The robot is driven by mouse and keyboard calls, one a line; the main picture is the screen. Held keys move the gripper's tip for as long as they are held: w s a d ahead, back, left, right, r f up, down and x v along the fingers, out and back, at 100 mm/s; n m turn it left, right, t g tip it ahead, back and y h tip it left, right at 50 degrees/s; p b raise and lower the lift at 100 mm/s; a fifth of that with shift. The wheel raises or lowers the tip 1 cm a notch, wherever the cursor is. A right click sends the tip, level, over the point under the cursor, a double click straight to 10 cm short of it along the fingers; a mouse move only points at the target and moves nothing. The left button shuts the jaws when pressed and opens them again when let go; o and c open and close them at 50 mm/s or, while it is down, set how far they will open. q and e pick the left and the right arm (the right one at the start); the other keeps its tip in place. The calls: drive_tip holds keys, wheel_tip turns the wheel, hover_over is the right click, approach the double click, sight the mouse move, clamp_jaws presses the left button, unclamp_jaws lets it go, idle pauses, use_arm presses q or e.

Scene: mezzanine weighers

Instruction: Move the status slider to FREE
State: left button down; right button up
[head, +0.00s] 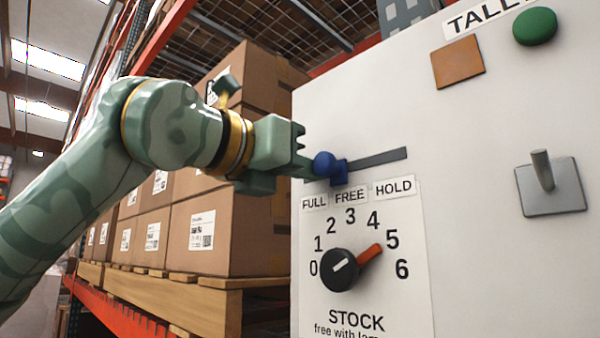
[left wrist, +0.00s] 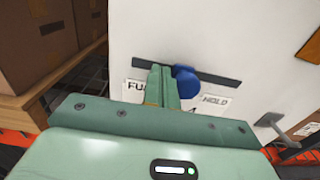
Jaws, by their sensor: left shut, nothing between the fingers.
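The status slider is a blue round knob (head: 325,163) on a blue block in a dark slot (head: 380,158) on the white panel. The block stands over the left part of the FREE label (head: 350,194), near the FULL label (head: 314,203); the HOLD label (head: 394,187) is to the right. My left gripper (head: 309,169) is shut and empty, its tips at the knob's left side. In the left wrist view the shut fingers (left wrist: 163,82) are beside the blue knob (left wrist: 186,82), touching or nearly so, and hide the FREE label. My right gripper is not in view.
A STOCK dial (head: 340,269) with a red pointer sits below the labels. Stacked cartons (head: 232,235) stand behind my left arm.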

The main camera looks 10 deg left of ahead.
use_arm(q)
drive_tip(key=shift+s+d, duration=0.15)
drive_tip(key=shift+d, duration=0.1)
drive_tip(key=shift+a, duration=0.1)
drive_tip(key=shift+w+a, duration=0.4)
drive_tip(key=shift+a, duration=0.25)
drive_tip(key=b+v, duration=0.3)
drive_tip(key=v, duration=0.6)
drive_tip(key=shift+s+a+b, duration=0.25)
drive_tip(key=shift+s+b, duration=0.05)
drive_tip(key=shift+s, duration=0.05)
